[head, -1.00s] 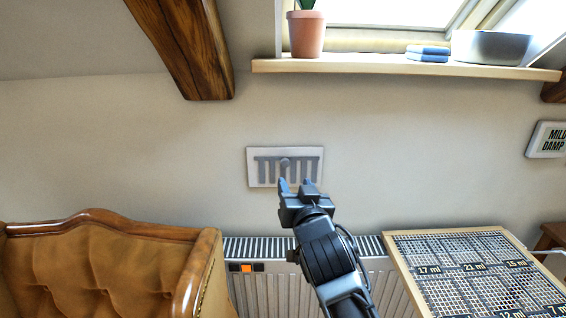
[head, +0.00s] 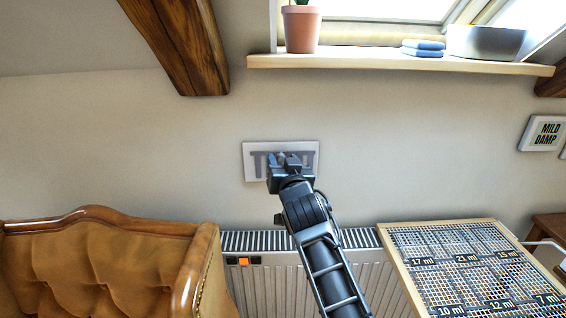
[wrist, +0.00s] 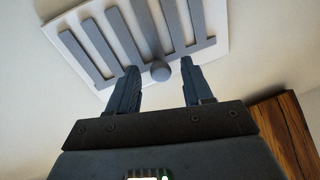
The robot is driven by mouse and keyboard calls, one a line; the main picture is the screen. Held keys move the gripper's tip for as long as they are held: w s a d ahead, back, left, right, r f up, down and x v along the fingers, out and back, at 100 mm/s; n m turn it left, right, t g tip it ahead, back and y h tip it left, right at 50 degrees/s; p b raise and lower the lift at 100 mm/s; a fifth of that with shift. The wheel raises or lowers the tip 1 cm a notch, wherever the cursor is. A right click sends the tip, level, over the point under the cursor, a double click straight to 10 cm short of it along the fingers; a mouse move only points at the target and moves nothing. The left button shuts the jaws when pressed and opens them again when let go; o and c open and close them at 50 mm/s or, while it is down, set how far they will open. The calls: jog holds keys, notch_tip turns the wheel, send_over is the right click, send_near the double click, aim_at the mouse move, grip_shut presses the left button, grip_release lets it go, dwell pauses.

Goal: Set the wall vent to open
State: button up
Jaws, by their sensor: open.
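The wall vent (head: 251,162) is a pale plate with grey slats on the wall above the radiator. In the wrist view the vent plate (wrist: 75,33) fills the upper part, with several grey bars and a round grey knob (wrist: 160,71). My gripper (head: 282,160) is in front of the vent and hides its middle and the knob in the head view. In the wrist view my gripper (wrist: 162,82) is open, with one finger on each side of the knob. I cannot tell whether the fingers touch it.
A ribbed radiator (head: 268,285) stands below the vent. A brown tufted armchair (head: 100,262) is at the left and a mesh-topped board (head: 440,250) at the right. A shelf (head: 370,62) with a potted plant (head: 301,28) is above. A wooden beam (head: 180,45) slopes at the upper left.

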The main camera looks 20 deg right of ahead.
jog(key=shift+c, duration=0.3)
grip_shut()
dwell(0.3)
jog(key=shift+w+a+b, duration=0.25)
jog(key=shift+a+b, duration=0.65)
jog(key=shift+b, duration=0.35)
jog(key=shift+o, duration=0.3)
grip_release()
